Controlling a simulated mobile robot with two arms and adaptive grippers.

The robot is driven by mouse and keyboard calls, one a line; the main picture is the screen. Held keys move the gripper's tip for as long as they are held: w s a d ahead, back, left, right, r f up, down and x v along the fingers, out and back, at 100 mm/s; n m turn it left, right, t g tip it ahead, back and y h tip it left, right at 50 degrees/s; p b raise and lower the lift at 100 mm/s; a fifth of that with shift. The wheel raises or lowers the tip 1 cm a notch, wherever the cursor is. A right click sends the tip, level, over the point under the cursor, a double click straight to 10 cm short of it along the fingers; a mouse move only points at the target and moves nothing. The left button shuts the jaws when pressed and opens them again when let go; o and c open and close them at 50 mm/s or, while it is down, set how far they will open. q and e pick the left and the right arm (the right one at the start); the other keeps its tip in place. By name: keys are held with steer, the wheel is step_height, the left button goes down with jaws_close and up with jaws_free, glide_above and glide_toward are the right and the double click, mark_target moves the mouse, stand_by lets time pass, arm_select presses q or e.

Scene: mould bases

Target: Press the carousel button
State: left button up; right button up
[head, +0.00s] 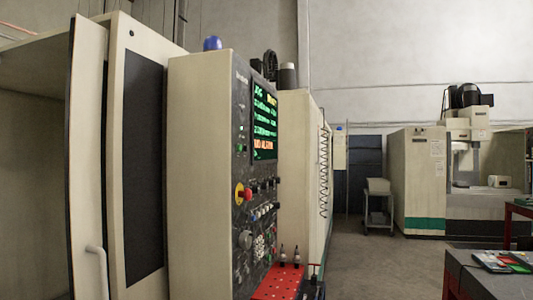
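A CNC machine's control panel (259,190) stands left of centre and is seen at a steep angle. It carries a lit screen (264,120) with green and orange text, a red emergency-stop knob (239,193) on a yellow ring, and several small buttons and dials (262,215) below the screen. I cannot tell which of the small buttons is the carousel button. Neither of my grippers shows in the head view.
The machine's door (88,150) with a white handle (100,270) is at the left. A red perforated tray (277,284) holding small tools sits below the panel. A grey table (490,275) stands at the lower right. The floor (380,265) between is clear.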

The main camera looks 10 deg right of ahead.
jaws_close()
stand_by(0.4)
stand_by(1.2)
